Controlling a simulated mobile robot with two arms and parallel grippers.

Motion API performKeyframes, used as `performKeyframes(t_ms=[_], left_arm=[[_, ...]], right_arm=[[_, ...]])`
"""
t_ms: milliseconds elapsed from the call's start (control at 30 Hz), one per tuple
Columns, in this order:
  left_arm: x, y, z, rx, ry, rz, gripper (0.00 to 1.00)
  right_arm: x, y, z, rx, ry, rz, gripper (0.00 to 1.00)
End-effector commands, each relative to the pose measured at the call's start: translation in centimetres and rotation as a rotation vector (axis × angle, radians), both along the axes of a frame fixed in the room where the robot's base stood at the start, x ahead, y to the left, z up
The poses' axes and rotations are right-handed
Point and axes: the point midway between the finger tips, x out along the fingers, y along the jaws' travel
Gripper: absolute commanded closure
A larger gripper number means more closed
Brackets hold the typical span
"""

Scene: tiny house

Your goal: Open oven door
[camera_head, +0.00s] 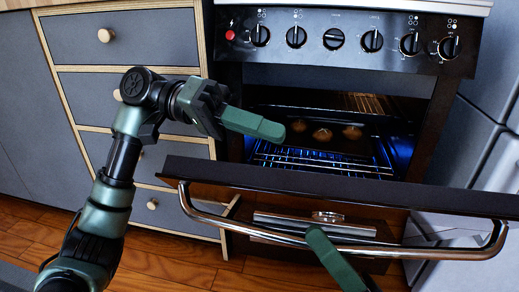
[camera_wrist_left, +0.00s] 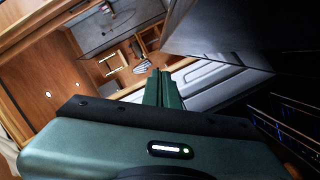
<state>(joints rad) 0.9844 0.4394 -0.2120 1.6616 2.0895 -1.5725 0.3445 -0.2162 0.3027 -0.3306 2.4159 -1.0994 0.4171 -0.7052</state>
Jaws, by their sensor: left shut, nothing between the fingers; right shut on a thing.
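The oven (camera_head: 340,75) has its door (camera_head: 340,192) partly open, with the top edge tilted out toward me. The inside is lit blue and shows wire racks. The curved metal handle (camera_head: 440,252) runs across the door's front. My right gripper (camera_head: 318,238) is at the middle of the handle, shut on it; only a green finger part shows. My left gripper (camera_head: 270,128) is shut and empty, in front of the oven opening above the door's top edge. Its closed fingers also show in the left wrist view (camera_wrist_left: 164,92). The door's lower part is mostly hidden.
Several round baked items (camera_head: 322,134) sit on a dark tray inside the oven. Knobs (camera_head: 334,39) line the panel above. Grey drawers (camera_head: 125,92) stand left of the oven, and a grey cabinet or appliance (camera_head: 492,110) stands close on the right. Wooden floor (camera_head: 165,262) lies in front.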

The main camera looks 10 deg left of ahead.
Motion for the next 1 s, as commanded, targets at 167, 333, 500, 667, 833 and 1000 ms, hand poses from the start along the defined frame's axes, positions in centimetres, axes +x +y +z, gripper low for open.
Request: performKeyframes(t_ms=[167,333,500,667,833,1000], left_arm=[[-2.0,0.3,-1.6,0.000,0.002,0.004,1.00],[-2.7,0.4,-2.1,0.001,0.001,0.004,1.00],[-2.8,0.4,-2.1,0.001,0.001,0.004,1.00],[-2.8,0.4,-2.1,0.001,0.001,0.004,1.00],[-4.3,0.4,-3.1,0.003,-0.031,0.001,1.00],[-5.6,0.3,-3.8,0.008,-0.058,-0.008,1.00]], right_arm=[[0.1,-0.1,0.0,0.001,0.001,-0.005,1.00],[0.1,-0.1,0.0,0.001,0.001,-0.004,1.00],[0.1,-0.1,0.0,0.001,0.000,-0.004,1.00],[0.1,-0.1,0.0,0.001,0.000,-0.004,1.00],[0.1,-0.1,0.0,0.000,0.001,-0.005,1.00],[0.2,-0.2,0.1,0.002,0.001,-0.008,1.00]])
